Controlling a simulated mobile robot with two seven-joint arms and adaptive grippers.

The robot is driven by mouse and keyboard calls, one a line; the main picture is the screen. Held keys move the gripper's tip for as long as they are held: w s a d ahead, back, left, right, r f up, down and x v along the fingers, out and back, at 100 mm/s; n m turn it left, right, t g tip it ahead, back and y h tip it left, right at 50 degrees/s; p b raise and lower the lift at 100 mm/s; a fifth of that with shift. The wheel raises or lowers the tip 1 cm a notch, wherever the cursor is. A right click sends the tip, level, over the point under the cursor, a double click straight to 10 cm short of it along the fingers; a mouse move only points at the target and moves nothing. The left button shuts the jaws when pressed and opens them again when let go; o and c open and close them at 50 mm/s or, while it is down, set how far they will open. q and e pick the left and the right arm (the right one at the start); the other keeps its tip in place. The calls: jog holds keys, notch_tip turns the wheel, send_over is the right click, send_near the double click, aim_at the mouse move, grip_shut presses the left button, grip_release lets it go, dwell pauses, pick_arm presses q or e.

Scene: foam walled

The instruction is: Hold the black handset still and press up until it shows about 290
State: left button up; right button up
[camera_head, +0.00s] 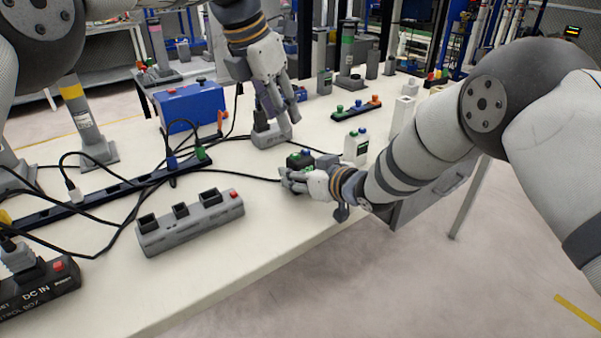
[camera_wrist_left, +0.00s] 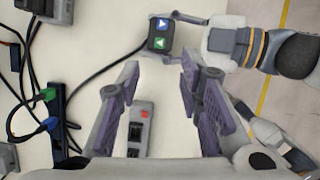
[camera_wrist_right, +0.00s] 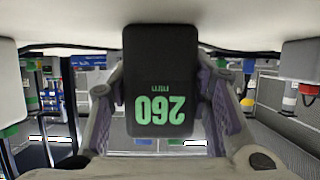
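The black handset (camera_head: 299,160) stands near the table's front edge. In the left wrist view it (camera_wrist_left: 151,44) has a blue and a green arrow button; which way each arrow points is too small to tell surely. In the right wrist view its display (camera_wrist_right: 158,108) reads 260 mm, upside down. My right gripper (camera_head: 290,178) is shut on the handset, with a finger on either side.
A cable runs left from the handset. A grey socket block (camera_head: 190,222), a blue case (camera_head: 190,106) and a white bottle-like block (camera_head: 356,147) stand around.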

pick_arm(q)
grip_shut()
dwell(1.2)
